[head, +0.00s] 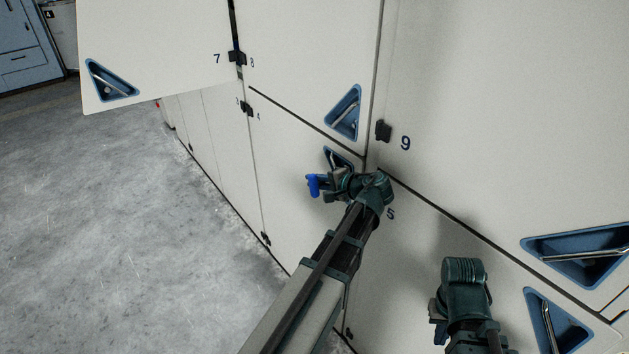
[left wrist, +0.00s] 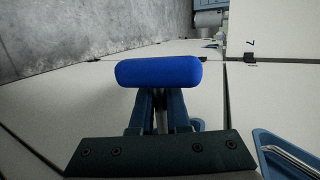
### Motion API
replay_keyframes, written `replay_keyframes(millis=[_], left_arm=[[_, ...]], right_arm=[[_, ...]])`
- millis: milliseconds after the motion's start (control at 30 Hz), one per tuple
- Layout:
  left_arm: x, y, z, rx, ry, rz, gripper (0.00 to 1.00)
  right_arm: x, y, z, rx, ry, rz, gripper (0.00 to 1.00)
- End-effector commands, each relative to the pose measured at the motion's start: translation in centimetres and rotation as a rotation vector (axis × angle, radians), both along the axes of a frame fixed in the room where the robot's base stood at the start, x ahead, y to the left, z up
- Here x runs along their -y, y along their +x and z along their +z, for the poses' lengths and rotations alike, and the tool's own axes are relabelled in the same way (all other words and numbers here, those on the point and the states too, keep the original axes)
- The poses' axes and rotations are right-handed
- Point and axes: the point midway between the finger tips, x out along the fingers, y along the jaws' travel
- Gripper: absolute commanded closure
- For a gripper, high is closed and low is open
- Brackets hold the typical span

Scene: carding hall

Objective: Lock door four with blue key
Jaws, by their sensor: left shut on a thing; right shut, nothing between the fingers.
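Door four (head: 275,160) is the pale lower panel with the small "4" by its hinge, and it looks flush with its neighbours. Its blue triangular handle recess (head: 331,154) is partly hidden behind my left gripper. My left gripper (head: 328,186) is shut on the blue key (head: 313,186), in front of door four near the recess. In the left wrist view the key's rounded blue bar (left wrist: 158,72) lies across the fingertips. No keyhole is visible, and I cannot tell whether the key touches the door. My right gripper (head: 436,312) is shut and empty, in front of door five.
Door seven (head: 160,40) stands swung out at the upper left, over the floor. Door eight (head: 300,60) above and door nine (head: 500,90) at the right look closed. Grey floor (head: 110,220) is clear at the left. A blue cabinet (head: 25,45) stands far back.

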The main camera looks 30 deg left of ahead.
Motion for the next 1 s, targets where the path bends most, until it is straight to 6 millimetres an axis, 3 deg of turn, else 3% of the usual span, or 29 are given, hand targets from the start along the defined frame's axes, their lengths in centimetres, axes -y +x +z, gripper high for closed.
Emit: replay_keyframes(millis=[1000], left_arm=[[0.3,-0.1,-0.4,-0.078,-0.188,0.0,1.0]], right_arm=[[0.0,0.0,3.4,0.0,0.0,0.0,1.0]])
